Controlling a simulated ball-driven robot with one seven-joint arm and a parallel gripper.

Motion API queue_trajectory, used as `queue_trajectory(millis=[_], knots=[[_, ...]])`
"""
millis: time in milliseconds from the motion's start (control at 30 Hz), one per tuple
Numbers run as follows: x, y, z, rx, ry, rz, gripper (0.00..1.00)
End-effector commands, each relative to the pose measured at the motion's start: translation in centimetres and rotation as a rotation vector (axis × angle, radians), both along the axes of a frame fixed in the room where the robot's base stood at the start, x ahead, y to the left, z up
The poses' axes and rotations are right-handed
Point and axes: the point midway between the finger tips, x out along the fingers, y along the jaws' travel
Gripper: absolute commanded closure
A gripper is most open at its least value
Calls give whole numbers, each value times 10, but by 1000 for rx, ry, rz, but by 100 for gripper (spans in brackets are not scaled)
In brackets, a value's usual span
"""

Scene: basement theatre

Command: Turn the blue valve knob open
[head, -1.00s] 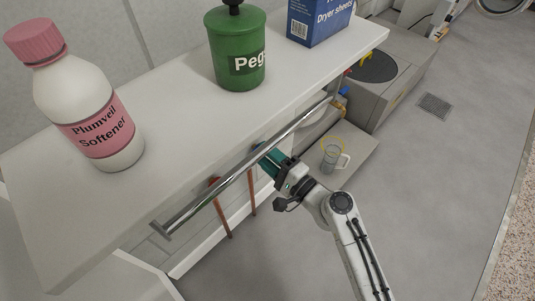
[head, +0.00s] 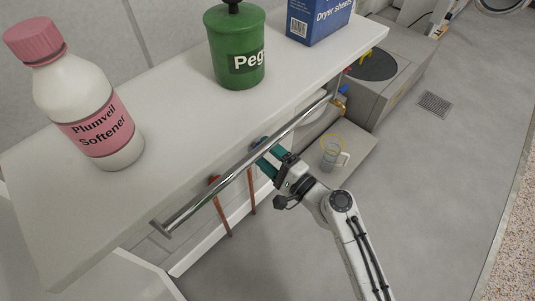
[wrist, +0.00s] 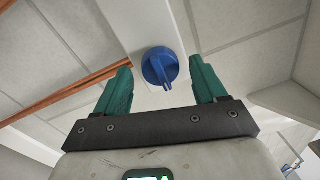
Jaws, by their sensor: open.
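The blue valve knob (wrist: 160,67) is round with a raised bar across its face, and it is mounted on a white strip in the wrist view. The bar points down and slightly right there. In the head view only a bit of the knob (head: 256,142) shows under the shelf, behind the chrome rail. My gripper (head: 264,154) has teal fingers and reaches under the rail beside the knob. In the wrist view my gripper (wrist: 160,84) is open, with one finger left and one right of the knob. Neither finger appears to touch it.
A chrome rail (head: 240,165) runs along the front of the white shelf (head: 180,130), close above my gripper. Copper pipes (head: 222,207) hang to the left. A softener bottle (head: 95,115), a green peg tin (head: 236,50) and a dryer-sheet box (head: 318,20) stand on the shelf. A glass jug (head: 333,156) is lower right.

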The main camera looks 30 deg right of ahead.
Motion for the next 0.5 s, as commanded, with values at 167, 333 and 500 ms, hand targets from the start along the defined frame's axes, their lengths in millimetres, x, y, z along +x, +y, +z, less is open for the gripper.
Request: queue_trajectory(millis=[167,333,500], knots=[[-5,-2,0,1,1,-1,29],[-29,-9,-4,1,2,-3,29],[-61,-20,-7,1,3,-2,29]])
